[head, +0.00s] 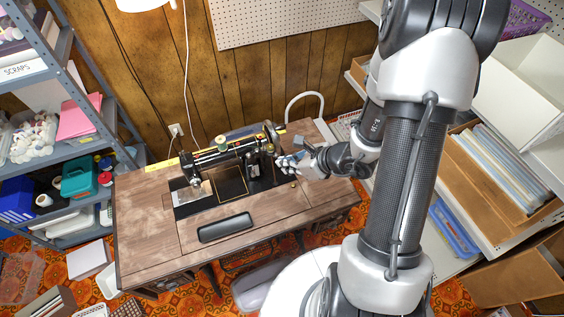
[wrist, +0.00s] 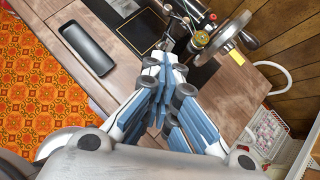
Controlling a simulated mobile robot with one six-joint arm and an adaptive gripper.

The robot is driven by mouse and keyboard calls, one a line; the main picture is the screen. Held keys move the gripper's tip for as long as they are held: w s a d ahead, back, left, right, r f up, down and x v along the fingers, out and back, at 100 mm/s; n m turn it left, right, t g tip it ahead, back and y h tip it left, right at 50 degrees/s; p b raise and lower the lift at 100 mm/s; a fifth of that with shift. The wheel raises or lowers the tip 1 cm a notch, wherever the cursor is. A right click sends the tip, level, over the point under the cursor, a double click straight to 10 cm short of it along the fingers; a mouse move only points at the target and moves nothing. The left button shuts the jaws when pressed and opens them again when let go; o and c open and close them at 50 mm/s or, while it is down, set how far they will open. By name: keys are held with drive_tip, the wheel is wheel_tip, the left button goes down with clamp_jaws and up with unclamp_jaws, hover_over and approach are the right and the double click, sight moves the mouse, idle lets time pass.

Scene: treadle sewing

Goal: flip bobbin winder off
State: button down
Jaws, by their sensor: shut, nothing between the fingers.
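The black sewing machine (head: 232,148) stands in the wooden table's cut-out in the head view. Its handwheel (wrist: 226,36) is at the right end in the head view and at the upper right in the wrist view. A small round part with a yellow centre (wrist: 201,39), which looks like part of the bobbin winder, sits beside the wheel; its lever position is too small to tell. My gripper (head: 283,163) is at the machine's wheel end. In the wrist view my gripper (wrist: 167,62) is shut and empty, its blue-padded fingers pointing toward the machine, left of the wheel.
The wooden table (head: 140,225) has free room at its left and front. A dark tray (head: 225,227) lies near the front edge. A pale curved tube (head: 304,94) rises behind the table's right end. Shelves stand left and right.

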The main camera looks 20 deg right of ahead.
drive_tip(key=w+a+f+b, duration=0.1)
drive_tip(key=w+a+f, duration=0.4)
drive_tip(key=w, duration=0.2)
drive_tip(key=shift+w+a+f+b, duration=0.25)
drive_tip(key=shift+w+b, duration=0.1)
drive_tip(key=shift+w, duration=0.05)
